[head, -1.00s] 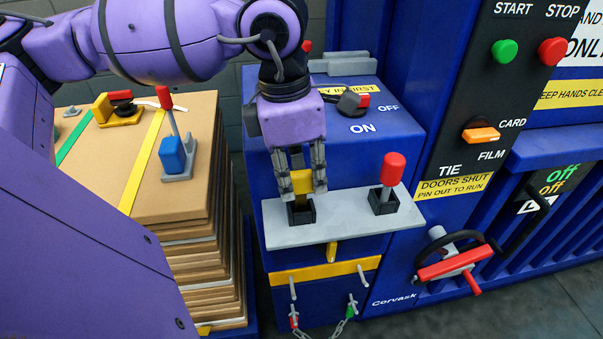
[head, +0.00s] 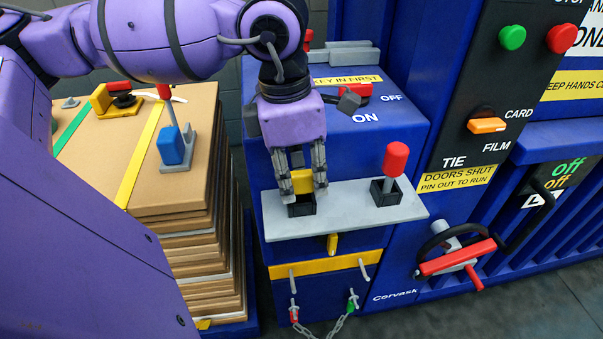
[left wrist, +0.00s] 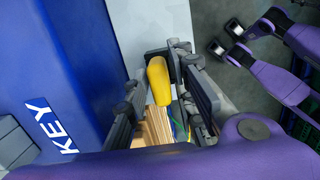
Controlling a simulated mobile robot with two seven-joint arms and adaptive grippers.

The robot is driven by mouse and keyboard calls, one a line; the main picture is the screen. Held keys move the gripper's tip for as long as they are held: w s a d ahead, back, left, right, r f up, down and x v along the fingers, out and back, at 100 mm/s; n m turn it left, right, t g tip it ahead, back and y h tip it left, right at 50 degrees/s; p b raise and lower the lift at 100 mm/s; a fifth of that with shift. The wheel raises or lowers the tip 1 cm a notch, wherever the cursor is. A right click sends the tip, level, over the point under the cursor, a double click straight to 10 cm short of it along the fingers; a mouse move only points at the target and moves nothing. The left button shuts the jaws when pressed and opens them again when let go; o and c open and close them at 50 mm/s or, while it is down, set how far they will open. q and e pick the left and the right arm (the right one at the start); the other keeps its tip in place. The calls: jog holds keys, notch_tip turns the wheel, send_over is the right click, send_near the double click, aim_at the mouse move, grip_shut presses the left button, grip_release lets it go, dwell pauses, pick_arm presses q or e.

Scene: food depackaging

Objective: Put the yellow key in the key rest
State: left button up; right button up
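The yellow key (head: 302,182) is upright between the fingers of my left gripper (head: 302,184), which looks shut on it. Its yellow grip also shows between the fingers in the left wrist view (left wrist: 158,80). The key's lower end is at the left black square socket (head: 300,206) of the grey key rest (head: 345,208). The fingertips hide part of the socket, so I cannot tell how deep the key sits. The right socket holds a red-topped key (head: 395,162).
The blue cabinet (head: 400,130) behind the rest carries a red-handled switch (head: 357,92) marked ON and OFF. A cardboard stack (head: 190,235) stands at the left with a blue-and-red lever piece (head: 172,148) on top. A red-handled crank (head: 458,257) sits at the right.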

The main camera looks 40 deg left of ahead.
pick_arm(q)
jog(key=shift+o, duration=0.7)
jog(key=shift+r, duration=0.15)
notch_tip(320, 180, up, 12)
jog(key=s, duration=0.1)
jog(key=shift+a, duration=0.4)
pick_arm(e)
jog(key=shift+s+d, duration=0.1)
jog(key=shift+s, duration=0.2)
pick_arm(q)
jog(key=shift+s+f, duration=0.1)
jog(key=shift+f, duration=0.1)
